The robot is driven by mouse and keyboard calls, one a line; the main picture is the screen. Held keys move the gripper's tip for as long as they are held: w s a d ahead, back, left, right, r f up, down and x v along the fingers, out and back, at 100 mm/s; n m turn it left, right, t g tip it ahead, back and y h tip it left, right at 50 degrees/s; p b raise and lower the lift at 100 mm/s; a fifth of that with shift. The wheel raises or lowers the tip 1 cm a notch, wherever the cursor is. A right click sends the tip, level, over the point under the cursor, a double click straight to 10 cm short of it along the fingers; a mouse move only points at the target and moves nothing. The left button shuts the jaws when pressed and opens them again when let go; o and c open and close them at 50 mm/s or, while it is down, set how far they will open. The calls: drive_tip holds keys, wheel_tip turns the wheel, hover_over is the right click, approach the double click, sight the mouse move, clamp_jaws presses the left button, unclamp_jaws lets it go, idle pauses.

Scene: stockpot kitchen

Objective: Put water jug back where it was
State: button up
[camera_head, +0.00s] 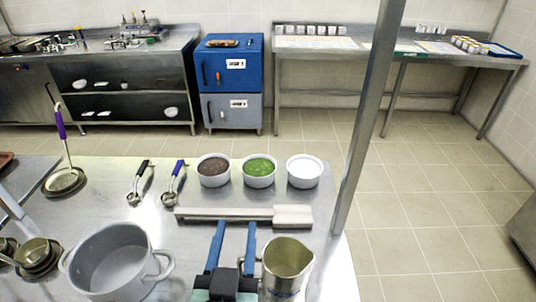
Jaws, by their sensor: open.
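The water jug (287,266) is a metal pitcher. It stands upright on the steel table near the front edge of the view, right of centre. My gripper (235,228) reaches in from the bottom with its two blue fingers apart and nothing visible between them. The right finger is just left of the jug, close to its handle side; I cannot tell whether they touch. The lower part of the jug is cut off by the frame edge.
A grey pot (117,262) stands left of my gripper. A spatula (245,215) lies across just beyond the fingertips. Three bowls, with dark, green (259,170) and white contents, stand behind it. Ladles lie at left. A steel post (367,120) rises at the table's right edge.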

drive_tip(key=w+d+r+t, duration=0.1)
drive_tip(key=w+r+t, duration=0.1)
drive_tip(key=r, duration=0.6)
drive_tip(key=w+d+r+t, duration=0.1)
drive_tip(key=r+t, duration=0.1)
drive_tip(key=r, duration=0.5)
drive_tip(key=s+d+r+t, duration=0.2)
drive_tip(key=s+r+t, duration=0.1)
drive_tip(key=r, duration=1)
drive_tip(key=s+d+r+t, duration=0.1)
drive_tip(key=s+r+t, duration=0.2)
drive_tip(key=r, duration=1)
drive_tip(key=shift+s+d+n+t, duration=0.3)
drive_tip(key=shift+s+d, duration=0.1)
drive_tip(key=shift+s, duration=0.8)
drive_tip(key=shift+r, duration=0.15)
